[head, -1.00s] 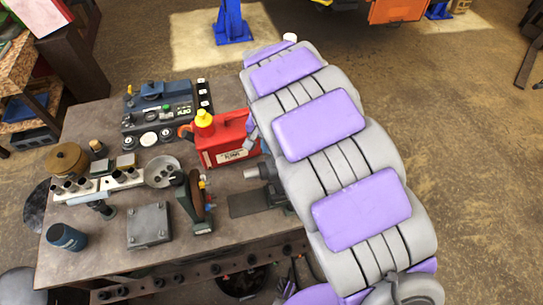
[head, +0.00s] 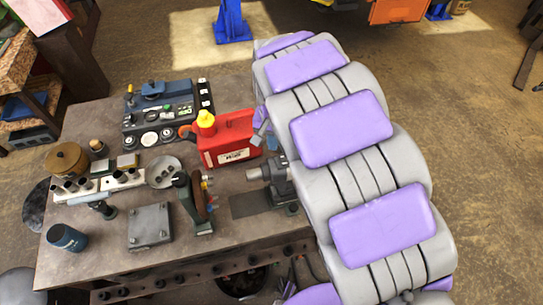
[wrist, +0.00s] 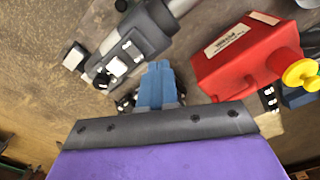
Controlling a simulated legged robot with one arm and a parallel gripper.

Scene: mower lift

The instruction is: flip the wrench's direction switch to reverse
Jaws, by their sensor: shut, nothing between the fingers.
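A grey tool with a silver nose, which looks like the wrench (head: 272,174), lies near the right end of the bench beside my arm. In the wrist view the wrench (wrist: 150,30) is at the upper left, its silver nose pointing up and right. In the head view my arm hides most of the gripper.
A red can (head: 228,140) with a yellow cap stands close by; it is right of my fingers in the wrist view (wrist: 250,58). A dark upright tool (head: 190,200), a metal block (head: 149,226) and a control panel (head: 160,110) are farther left on the bench (head: 115,255).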

